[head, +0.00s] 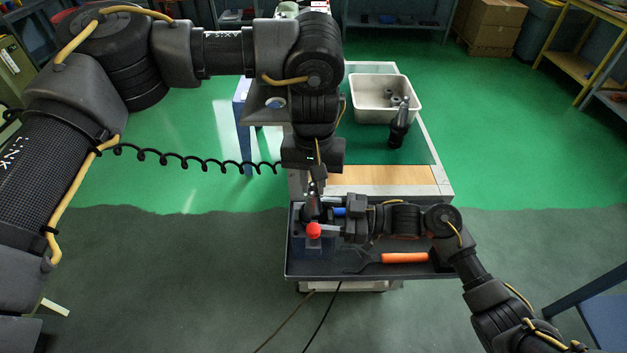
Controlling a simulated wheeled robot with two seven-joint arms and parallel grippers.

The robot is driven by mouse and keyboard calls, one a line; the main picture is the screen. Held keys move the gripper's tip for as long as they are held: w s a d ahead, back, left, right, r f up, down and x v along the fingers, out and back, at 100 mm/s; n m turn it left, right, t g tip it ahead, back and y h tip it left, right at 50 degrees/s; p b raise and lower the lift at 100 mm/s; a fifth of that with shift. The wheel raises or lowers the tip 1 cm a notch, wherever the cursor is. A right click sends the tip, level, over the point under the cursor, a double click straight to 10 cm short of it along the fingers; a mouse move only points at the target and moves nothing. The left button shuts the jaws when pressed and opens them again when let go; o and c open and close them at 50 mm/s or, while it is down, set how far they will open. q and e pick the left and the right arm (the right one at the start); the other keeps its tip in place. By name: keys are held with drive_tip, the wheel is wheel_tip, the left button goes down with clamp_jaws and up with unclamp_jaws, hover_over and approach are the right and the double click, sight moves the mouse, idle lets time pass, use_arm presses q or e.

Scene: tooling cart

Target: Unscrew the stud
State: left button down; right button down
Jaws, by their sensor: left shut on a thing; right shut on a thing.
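My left gripper (317,193) points down over the front tray of the cart. It is shut on a small dark piece that is mostly hidden by its fingers. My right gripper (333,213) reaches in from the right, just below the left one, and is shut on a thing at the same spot. I cannot make out the stud itself there. A red ball knob (314,230) and a dark blue fixture (312,247) show just below the grippers. A black tapered tool holder (399,125) stands on the green mat beside the bin.
A pale bin (385,112) with grey parts stands at the cart's back. A wooden strip (385,178) lies between mat and tray. The mat (365,148) has free room.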

use_arm(q)
drive_tip(key=c, duration=1.3)
unclamp_jaws()
